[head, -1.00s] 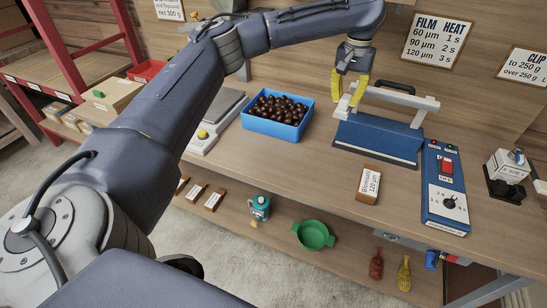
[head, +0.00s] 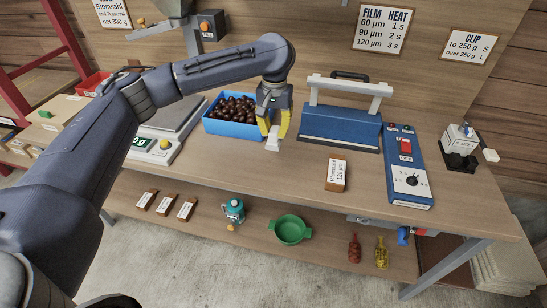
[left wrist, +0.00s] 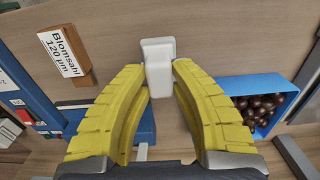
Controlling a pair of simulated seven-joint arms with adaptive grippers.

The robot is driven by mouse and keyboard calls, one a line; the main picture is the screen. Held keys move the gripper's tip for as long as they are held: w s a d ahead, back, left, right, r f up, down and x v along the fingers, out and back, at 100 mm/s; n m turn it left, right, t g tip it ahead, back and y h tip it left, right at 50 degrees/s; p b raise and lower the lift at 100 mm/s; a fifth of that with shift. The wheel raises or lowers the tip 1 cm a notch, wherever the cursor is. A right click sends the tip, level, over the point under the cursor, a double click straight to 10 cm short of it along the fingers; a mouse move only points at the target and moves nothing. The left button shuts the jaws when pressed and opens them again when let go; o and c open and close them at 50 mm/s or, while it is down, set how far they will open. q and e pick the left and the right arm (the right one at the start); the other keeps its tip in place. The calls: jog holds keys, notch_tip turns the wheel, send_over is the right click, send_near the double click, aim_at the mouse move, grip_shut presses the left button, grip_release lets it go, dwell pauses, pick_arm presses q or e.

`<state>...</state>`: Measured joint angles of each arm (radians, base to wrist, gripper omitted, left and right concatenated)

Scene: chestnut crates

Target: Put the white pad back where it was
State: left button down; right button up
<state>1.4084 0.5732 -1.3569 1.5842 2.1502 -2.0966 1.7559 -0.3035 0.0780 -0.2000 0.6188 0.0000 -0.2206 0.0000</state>
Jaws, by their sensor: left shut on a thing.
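The white pad (head: 272,143) is a small pale block between the yellow fingertips of my left gripper (head: 273,128). In the left wrist view the pad (left wrist: 158,66) sticks out beyond the fingertips, over bare bench top. My left gripper is shut on it and points down, between the blue crate of chestnuts (head: 235,130) and the blue sealer (head: 340,130). Whether the pad touches the bench is hard to tell. My right gripper is not in view.
A brown block labelled Blomsahl 120 µm (head: 337,173) lies in front of the sealer. A blue control box (head: 408,170) is to its right, and a scale (head: 160,145) stands left of the crate. The bench front (head: 250,165) is clear.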

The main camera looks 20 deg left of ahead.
pick_arm(q)
jog(key=shift+f, duration=5.85)
jog(key=shift+f, duration=0.15)
jog(key=c, duration=1.2)
grip_release()
jog(key=shift+c, duration=0.2)
notch_tip(320, 180, up, 12)
jog(key=shift+r, duration=0.15)
